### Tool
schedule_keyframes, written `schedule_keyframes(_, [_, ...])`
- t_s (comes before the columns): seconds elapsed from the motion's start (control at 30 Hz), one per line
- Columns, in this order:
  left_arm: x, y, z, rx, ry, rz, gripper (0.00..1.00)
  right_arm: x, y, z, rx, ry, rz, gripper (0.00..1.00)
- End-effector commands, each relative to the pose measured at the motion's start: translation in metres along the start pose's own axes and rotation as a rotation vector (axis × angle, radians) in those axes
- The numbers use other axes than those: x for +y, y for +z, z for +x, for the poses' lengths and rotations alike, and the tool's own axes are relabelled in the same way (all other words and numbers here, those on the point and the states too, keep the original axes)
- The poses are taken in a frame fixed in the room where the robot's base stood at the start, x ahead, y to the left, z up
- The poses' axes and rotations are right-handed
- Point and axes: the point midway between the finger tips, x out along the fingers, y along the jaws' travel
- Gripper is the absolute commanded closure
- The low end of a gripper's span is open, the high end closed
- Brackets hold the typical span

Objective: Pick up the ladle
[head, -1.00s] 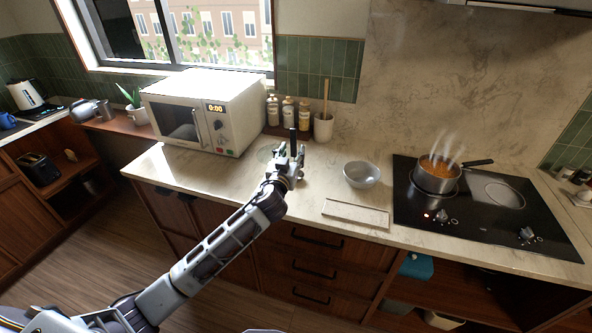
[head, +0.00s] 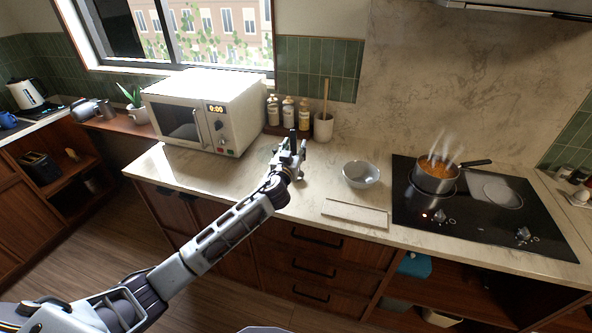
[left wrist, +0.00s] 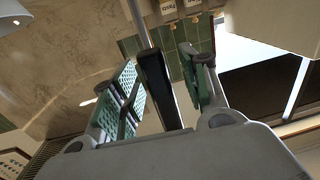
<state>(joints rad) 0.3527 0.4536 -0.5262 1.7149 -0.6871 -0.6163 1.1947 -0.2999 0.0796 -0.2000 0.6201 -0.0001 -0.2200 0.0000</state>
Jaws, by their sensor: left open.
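The ladle has a black handle that stands upright in the head view (head: 292,140), just at my left gripper (head: 289,161). In the left wrist view, the ladle's black handle (left wrist: 161,88) and thin metal shaft (left wrist: 138,22) run between the two green-padded fingers of my left gripper (left wrist: 157,62). The fingers are open, with a visible gap on the right side of the handle. I cannot tell whether the left finger touches it. The ladle's bowl is hidden. My right gripper is not in view.
A microwave (head: 207,112) stands left of the gripper, bottles (head: 288,113) and a utensil crock (head: 323,127) behind it. To the right are a bowl (head: 361,174), a pale board (head: 355,214) and a steaming pot (head: 435,178) on the black cooktop (head: 480,225).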

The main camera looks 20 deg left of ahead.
Motion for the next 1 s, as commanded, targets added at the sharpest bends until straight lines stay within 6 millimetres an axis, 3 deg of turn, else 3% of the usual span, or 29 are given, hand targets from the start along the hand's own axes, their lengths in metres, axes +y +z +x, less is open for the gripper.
schedule_keyframes(0.23, [0.0000, 0.0002, -0.0002, 0.000, 0.000, 0.000, 0.55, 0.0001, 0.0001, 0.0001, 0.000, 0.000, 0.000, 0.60])
schedule_keyframes(0.6, [0.0000, 0.0002, -0.0003, 0.000, 0.000, 0.000, 1.00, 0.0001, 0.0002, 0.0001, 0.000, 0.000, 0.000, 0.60])
schedule_keyframes(1.0, [0.0000, -0.0006, -0.0002, 0.001, 0.000, 0.000, 1.00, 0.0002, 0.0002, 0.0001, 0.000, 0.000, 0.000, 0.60])
